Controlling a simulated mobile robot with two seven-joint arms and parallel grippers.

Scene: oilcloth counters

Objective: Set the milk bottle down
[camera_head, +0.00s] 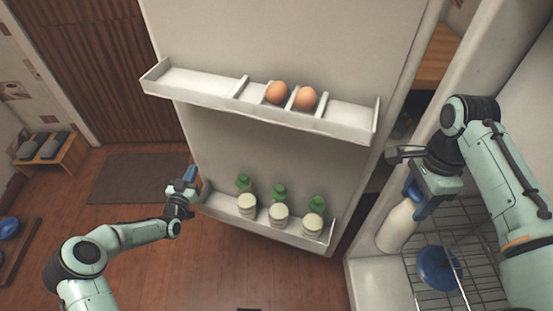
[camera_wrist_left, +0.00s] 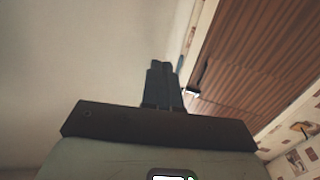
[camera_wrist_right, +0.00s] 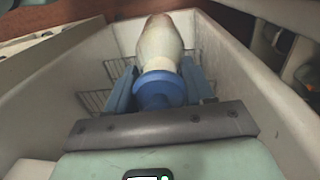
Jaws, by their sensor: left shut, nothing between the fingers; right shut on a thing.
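The milk bottle (camera_head: 397,228) is white with a blue cap and stands tilted in the head view, inside the open fridge by the left end of a wire shelf (camera_head: 478,225). My right gripper (camera_head: 417,196) is shut on its top end. In the right wrist view the bottle (camera_wrist_right: 160,42) lies between the two blue fingers (camera_wrist_right: 158,90), its blue cap toward the camera. Whether its base touches anything is hidden. My left gripper (camera_head: 190,176) is shut and empty beside the left end of the lower door shelf; its closed fingers (camera_wrist_left: 162,85) show in the left wrist view.
A blue round thing (camera_head: 438,268) is on the wire shelf, right of the bottle. The open fridge door holds two eggs (camera_head: 277,92) in its upper rack (camera_head: 195,82) and several green-topped and cream-lidded containers (camera_head: 279,214) in its lower rack. Fridge walls flank the bottle closely.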

